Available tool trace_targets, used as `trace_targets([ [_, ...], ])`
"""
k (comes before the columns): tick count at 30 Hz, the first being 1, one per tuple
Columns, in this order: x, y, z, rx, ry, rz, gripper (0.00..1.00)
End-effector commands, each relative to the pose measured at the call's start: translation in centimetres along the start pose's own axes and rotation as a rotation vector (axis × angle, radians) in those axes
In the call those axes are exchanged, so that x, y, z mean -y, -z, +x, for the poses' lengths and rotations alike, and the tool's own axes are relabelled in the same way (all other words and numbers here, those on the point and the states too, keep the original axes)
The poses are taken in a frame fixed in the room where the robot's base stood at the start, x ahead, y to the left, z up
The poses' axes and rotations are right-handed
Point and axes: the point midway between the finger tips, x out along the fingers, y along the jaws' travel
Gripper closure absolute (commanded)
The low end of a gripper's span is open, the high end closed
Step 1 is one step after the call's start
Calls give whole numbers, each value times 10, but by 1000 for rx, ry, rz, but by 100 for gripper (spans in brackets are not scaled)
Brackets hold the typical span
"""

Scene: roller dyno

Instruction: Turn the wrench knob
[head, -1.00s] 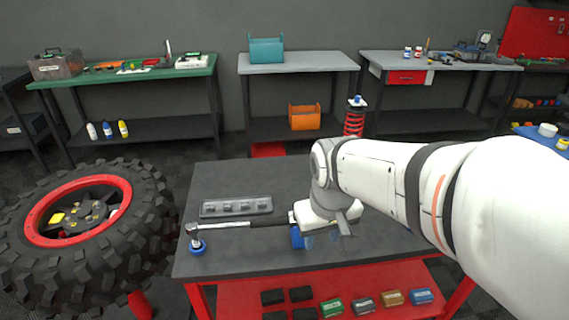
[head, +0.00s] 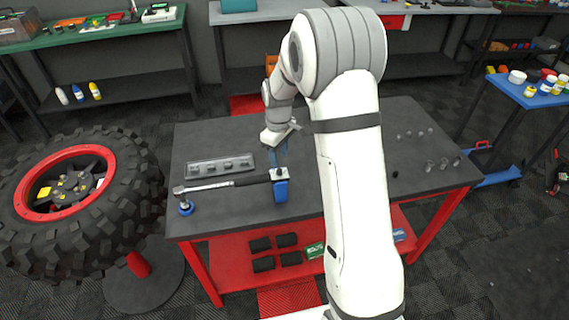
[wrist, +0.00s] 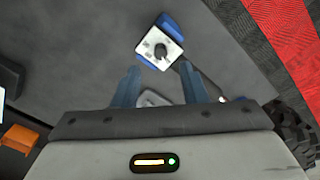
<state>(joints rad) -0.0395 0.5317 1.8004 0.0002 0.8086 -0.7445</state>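A torque wrench (head: 222,185) lies along the front of the dark workbench, its ratchet head at left on a blue round rest (head: 186,208). Its black handle ends at a blue block (head: 280,190) with a pale top plate. In the wrist view, a dark round knob (wrist: 161,51) shows on that white plate (wrist: 152,45), with the handle running off to the lower right. My gripper (head: 279,153) is behind the block in the head view, apart from it. In the wrist view, my gripper (wrist: 160,70) has its two blue fingers spread, with nothing between them.
A grey tray (head: 220,166) with several small parts lies behind the wrench. Several small clear pieces (head: 430,164) are on the bench's right side. A large tire (head: 135,205) stands left of the bench.

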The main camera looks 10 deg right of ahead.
Motion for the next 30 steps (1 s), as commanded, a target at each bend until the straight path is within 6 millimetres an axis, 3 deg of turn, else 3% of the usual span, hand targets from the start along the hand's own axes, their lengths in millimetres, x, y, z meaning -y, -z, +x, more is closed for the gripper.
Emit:
trace_targets([
  [9,1,0,47,3,2,0,61],
  [21,2,0,57,1,0,0,61],
  [30,2,0,57,1,0,-1,86],
])
